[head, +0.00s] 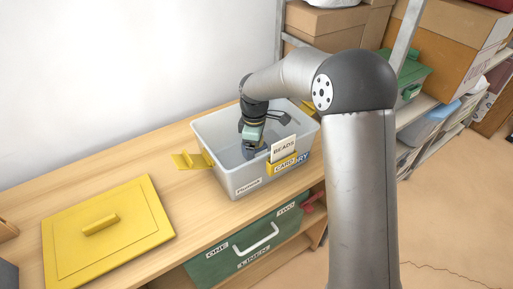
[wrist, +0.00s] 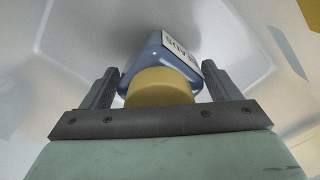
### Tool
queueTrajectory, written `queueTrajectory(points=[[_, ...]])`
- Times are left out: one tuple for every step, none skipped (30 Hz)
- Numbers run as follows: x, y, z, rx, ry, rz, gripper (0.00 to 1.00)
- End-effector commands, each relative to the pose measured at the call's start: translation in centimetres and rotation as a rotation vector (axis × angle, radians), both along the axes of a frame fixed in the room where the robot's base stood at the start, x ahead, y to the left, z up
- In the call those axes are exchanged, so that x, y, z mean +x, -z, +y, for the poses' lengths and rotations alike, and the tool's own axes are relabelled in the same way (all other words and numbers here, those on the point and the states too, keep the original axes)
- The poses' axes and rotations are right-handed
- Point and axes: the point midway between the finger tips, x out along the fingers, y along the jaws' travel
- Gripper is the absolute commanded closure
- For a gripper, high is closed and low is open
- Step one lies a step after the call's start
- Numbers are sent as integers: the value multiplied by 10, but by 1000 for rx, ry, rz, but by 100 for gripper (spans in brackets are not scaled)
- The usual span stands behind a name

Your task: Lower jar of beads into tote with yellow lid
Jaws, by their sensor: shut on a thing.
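The jar of beads (wrist: 152,62) is blue with a tan cap (wrist: 160,88) and a white label, partly readable as "BEADS". My gripper (wrist: 160,85) is shut on it, with a finger on either side at the cap end. In the head view my gripper (head: 252,138) is down inside the open grey-white tote (head: 219,158), and the jar's blue body (head: 249,153) shows below it. A white "BEADS" card (head: 284,148) shows by the tote's front wall. Whether the jar touches the tote floor cannot be told. The yellow lid (head: 135,218) lies flat on the bench at left.
The tote stands on a wooden bench (head: 185,205), with yellow latches (head: 190,160) at its sides and labels on its front. A green bin (head: 258,240) sits on the shelf below. Shelving with cardboard boxes (head: 325,22) stands behind right. Bench between lid and tote is clear.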

Motion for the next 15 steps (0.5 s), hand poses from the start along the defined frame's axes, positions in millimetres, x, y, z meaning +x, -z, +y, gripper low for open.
queueTrajectory(points=[[0, 1, 0, 0, 0, -1, 52], [0, 1, 0, 0, 0, -1, 52], [0, 2, 0, 0, 0, -1, 52], [0, 2, 0, 1, 0, -1, 52], [0, 3, 0, 1, 0, -1, 52], [0, 3, 0, 0, 0, -1, 52], [0, 4, 0, 0, 0, -1, 52], [0, 4, 0, 1, 0, -1, 52], [0, 5, 0, 1, 0, -1, 52], [0, 5, 0, 1, 0, -1, 52], [0, 6, 0, 1, 0, -1, 52], [0, 6, 0, 1, 0, -1, 52], [0, 7, 0, 1, 0, -1, 52], [0, 7, 0, 1, 0, -1, 52], [0, 8, 0, 1, 0, -1, 52]])
